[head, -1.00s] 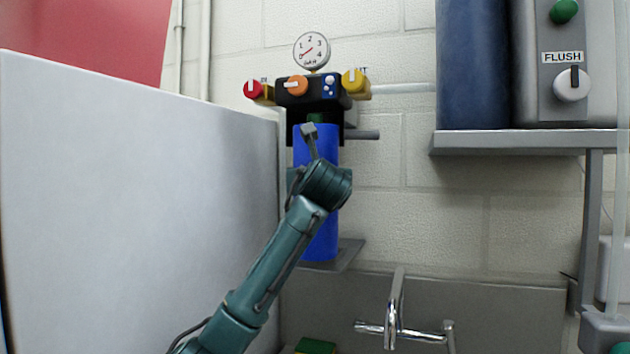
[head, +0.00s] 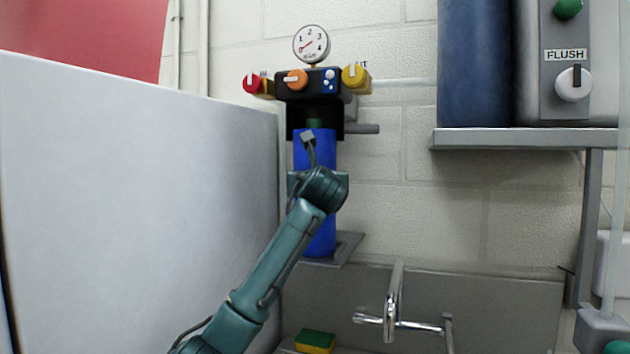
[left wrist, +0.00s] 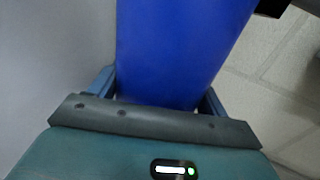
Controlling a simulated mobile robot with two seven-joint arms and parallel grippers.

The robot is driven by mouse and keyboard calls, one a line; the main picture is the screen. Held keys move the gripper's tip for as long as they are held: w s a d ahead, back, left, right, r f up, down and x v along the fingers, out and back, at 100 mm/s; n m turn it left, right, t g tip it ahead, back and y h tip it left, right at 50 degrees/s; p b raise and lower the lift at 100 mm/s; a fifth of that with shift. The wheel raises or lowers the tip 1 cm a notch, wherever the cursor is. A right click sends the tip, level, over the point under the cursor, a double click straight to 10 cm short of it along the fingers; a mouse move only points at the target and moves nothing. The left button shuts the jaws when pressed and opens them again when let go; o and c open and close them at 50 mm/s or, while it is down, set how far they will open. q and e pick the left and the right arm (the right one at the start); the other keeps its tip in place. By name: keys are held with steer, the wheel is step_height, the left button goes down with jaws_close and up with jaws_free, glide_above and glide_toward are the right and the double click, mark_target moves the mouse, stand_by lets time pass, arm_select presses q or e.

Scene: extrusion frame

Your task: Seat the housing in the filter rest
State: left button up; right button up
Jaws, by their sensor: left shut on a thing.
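The housing (head: 322,228) is a blue, roughly upright cylinder in the head view, below the black filter head (head: 313,88). A dark gap with a green part (head: 314,123) shows between its top and the filter head. My left gripper (left wrist: 160,92) is shut around the housing, which fills the middle of the left wrist view (left wrist: 180,45). The arm hides part of the housing in the head view. A grey ledge (head: 347,246), apparently the filter rest, is at the housing's lower end. I cannot tell if they touch. My right gripper is not in view.
A large pale panel (head: 130,210) stands close on the left. A chrome tap (head: 393,305) and a sponge (head: 315,341) are lower down. A grey shelf (head: 520,140) with a blue tank (head: 478,65) is on the right.

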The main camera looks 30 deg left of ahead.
arm_select(q)
steer(key=o, duration=1.4)
steer(key=shift+f, duration=0.1)
steer(key=b+v, duration=0.3)
steer(key=v, duration=0.9)
steer(key=shift+b, duration=0.35)
steer(key=shift+s, duration=0.1)
